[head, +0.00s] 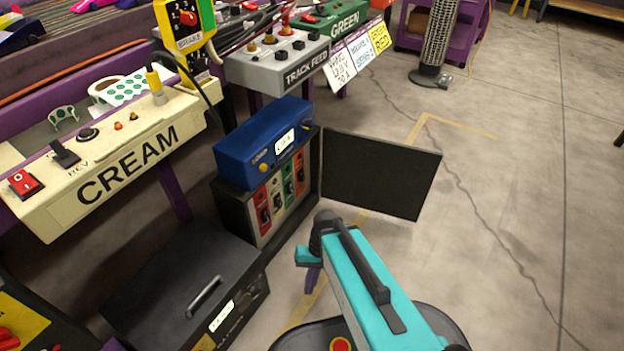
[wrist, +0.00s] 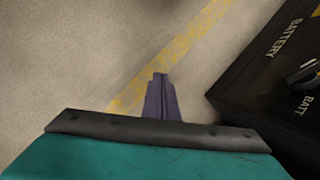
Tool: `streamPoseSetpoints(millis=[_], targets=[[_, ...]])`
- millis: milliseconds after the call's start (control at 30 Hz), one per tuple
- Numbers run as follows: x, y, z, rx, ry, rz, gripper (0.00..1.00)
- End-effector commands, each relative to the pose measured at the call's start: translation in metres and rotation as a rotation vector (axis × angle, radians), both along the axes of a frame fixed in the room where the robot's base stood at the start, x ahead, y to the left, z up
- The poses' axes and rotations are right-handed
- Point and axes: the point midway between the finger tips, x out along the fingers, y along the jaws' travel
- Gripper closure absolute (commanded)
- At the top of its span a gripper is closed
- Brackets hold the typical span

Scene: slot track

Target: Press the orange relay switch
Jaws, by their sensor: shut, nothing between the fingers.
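A black cabinet (head: 235,212) stands on the floor with a row of coloured switch panels on its front, each with a black switch. The near panel looks red (head: 262,212), then a pale one, a green one (head: 288,184) and a far reddish-orange one (head: 300,171). I cannot tell for sure which is the orange relay switch. My gripper (head: 313,281) points down in front of the cabinet, apart from it and low near the floor. In the wrist view its purple fingers (wrist: 160,80) are together and empty, over the floor. No switch panel shows there.
The cabinet's black door (head: 380,175) stands open at its right. A blue box (head: 262,140) sits on top. A black battery box (head: 185,285) is at the left; a box lettered BATTERY (wrist: 275,75) fills the wrist view's right. The concrete floor (head: 510,200) at right is clear.

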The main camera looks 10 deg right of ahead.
Motion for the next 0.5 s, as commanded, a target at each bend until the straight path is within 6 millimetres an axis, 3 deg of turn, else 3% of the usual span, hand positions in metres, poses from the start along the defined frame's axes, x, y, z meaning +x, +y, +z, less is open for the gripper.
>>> streamPoseSetpoints(millis=[33,200,500], targets=[[0.014,-0.01,0.02,-0.039,-0.041,0.015,1.0],[0.039,-0.033,0.052,-0.133,-0.123,0.05,1.0],[0.051,-0.052,0.1,-0.209,-0.174,0.084,1.0]])
